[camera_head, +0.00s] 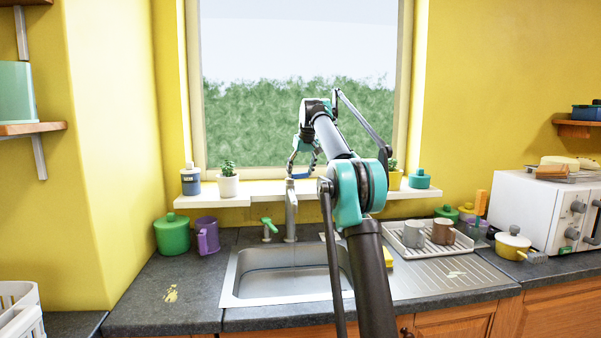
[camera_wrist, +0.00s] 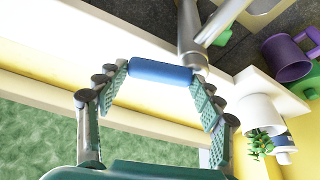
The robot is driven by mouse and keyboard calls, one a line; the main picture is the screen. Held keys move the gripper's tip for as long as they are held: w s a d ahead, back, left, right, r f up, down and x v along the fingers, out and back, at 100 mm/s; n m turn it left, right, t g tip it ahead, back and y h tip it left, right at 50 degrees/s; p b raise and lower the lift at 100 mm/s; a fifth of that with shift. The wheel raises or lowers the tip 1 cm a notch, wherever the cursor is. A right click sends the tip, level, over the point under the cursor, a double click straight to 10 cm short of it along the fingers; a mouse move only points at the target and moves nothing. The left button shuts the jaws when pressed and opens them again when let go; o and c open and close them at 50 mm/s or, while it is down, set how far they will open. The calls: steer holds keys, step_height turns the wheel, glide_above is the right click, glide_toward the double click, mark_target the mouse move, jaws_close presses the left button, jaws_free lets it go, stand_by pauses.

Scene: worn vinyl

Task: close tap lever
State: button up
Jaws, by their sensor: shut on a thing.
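The grey metal tap (camera_head: 290,212) stands upright behind the sink. A green lever (camera_head: 267,224) is at its left, and a bit of green shows beside the tap in the wrist view (camera_wrist: 222,38). My gripper (camera_head: 304,163) is above the tap, in front of the window. In the wrist view, my gripper's two ridged fingers are shut on a blue bar (camera_wrist: 160,70), one at each end. The bar's right end overlaps the tap's metal (camera_wrist: 191,35); I cannot tell whether they touch. My arm hides the area right of the tap.
The sink basin (camera_head: 285,270) looks empty. A sill with a potted plant (camera_head: 228,184) and a bottle (camera_head: 190,180) runs behind the tap. A green canister (camera_head: 172,234) and purple mug (camera_head: 208,236) stand left, a mug rack (camera_head: 428,246) right.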

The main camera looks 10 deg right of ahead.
steer(key=c, duration=0.5)
steer(key=shift+s+m+h, duration=0.3)
steer(key=shift+s+m, duration=0.05)
steer(key=shift+m, duration=0.5)
steer(key=shift+s+m+h, duration=0.3)
steer(key=shift+m, duration=0.55)
steer(key=shift+c, duration=0.2)
steer(key=o, duration=1.7)
steer(key=v, duration=1.2)
steer(key=shift+s+f, duration=0.1)
steer(key=shift+s, duration=0.05)
